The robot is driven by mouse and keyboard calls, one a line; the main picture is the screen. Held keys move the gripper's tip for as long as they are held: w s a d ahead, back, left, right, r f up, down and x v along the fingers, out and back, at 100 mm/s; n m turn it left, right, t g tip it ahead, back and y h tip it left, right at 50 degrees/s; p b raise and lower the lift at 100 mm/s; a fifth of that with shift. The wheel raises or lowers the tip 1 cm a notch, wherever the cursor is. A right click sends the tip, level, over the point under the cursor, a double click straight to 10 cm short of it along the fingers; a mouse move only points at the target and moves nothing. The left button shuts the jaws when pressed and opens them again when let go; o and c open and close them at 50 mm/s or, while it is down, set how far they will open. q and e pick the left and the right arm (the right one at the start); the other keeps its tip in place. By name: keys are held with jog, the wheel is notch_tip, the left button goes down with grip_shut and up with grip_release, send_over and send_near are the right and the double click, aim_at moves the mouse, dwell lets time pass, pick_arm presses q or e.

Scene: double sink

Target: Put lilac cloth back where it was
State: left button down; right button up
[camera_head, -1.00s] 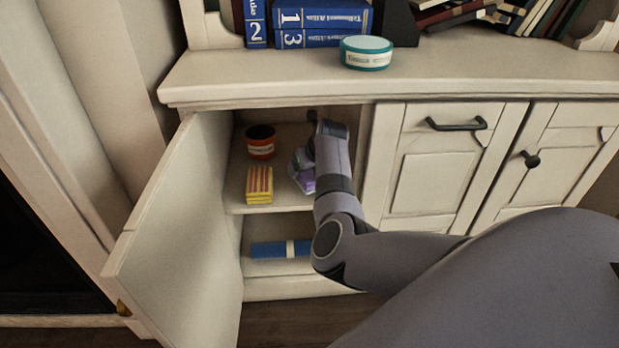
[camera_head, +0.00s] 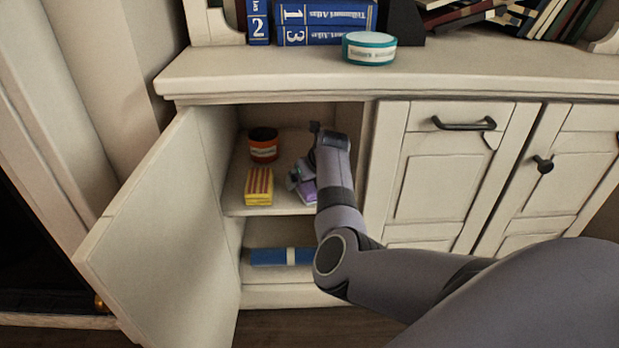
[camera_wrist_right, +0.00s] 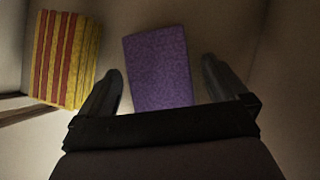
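The lilac cloth (camera_head: 307,192) is a folded purple block on the upper shelf inside the open cabinet. It also shows in the right wrist view (camera_wrist_right: 158,70), lying between and beyond my finger tips. My right gripper (camera_head: 296,182) is inside the cabinet at the cloth, partly hidden by my wrist. In the right wrist view my right gripper (camera_wrist_right: 163,75) has its fingers spread, one on each side of the cloth, with a gap showing on both sides. My left gripper is not in view.
A yellow and red striped cloth (camera_head: 259,187) lies left of the lilac one, with a red can (camera_head: 263,145) behind it. A blue roll (camera_head: 281,256) is on the lower shelf. The open door (camera_head: 165,225) bounds the left side. A teal tin (camera_head: 369,48) stands on the top.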

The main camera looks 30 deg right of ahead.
jog(key=shift+s+r+p, duration=0.2)
jog(key=shift+r+p, duration=0.2)
jog(key=shift+r, duration=0.1)
jog(key=p+v, duration=0.3)
jog(key=v, duration=0.2)
jog(key=shift+r, duration=0.15)
jog(key=shift+s+a+r+p, duration=0.15)
jog(key=shift+s+r+p, duration=0.2)
jog(key=shift+s+r, duration=0.15)
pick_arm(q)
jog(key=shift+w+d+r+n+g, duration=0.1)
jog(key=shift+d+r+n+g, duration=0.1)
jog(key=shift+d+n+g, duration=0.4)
